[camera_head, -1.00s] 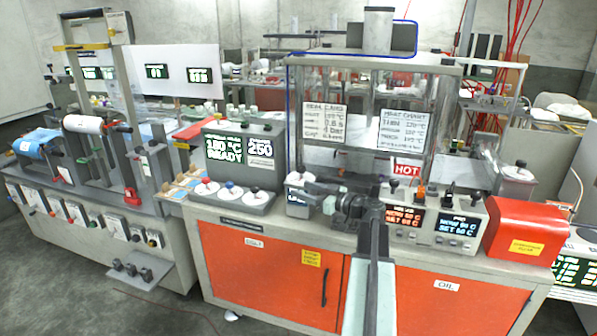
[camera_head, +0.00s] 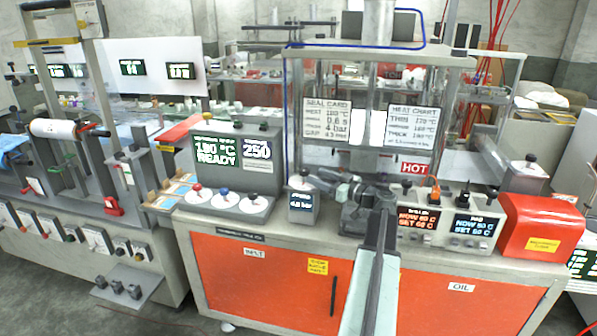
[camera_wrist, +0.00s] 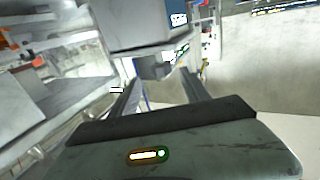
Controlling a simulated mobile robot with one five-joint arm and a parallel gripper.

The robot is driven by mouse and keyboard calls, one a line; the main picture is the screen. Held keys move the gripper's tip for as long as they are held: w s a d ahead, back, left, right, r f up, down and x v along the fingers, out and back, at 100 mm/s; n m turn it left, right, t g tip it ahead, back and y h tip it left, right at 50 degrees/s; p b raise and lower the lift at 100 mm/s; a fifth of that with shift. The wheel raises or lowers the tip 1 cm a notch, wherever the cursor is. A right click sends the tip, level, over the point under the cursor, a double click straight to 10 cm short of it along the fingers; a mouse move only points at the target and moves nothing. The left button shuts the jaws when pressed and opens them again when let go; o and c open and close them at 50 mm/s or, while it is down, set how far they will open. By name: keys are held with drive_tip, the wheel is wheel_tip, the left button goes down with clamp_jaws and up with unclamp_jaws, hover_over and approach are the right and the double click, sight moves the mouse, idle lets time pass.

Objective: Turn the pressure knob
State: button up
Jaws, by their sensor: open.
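A small grey box with a lit readout (camera_head: 301,201) stands on the front of the orange-doored bench, and a dark-topped knob (camera_head: 304,174) sits on it. I take this as the pressure knob; its readout is too small to read surely. My gripper (camera_head: 318,180) is just to the right of this knob, pointing left, with its jaws apart. In the wrist view my gripper (camera_wrist: 155,88) shows two spread fingers. A grey block-like part (camera_wrist: 154,68) lies between or beyond their tips, below a grey box with a bright display (camera_wrist: 178,19). I cannot tell whether anything touches.
A panel (camera_head: 236,160) reading 180 °C READY and 250 stands left, with three knobs before it. Right of my arm are two display boxes (camera_head: 418,222) and an orange cover (camera_head: 541,226). A clear-walled press with a HOT sign (camera_head: 415,168) stands behind.

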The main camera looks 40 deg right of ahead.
sight(304, 169)
drive_tip(key=w, duration=0.4)
drive_tip(key=w+a, duration=0.1)
drive_tip(key=w, duration=0.2)
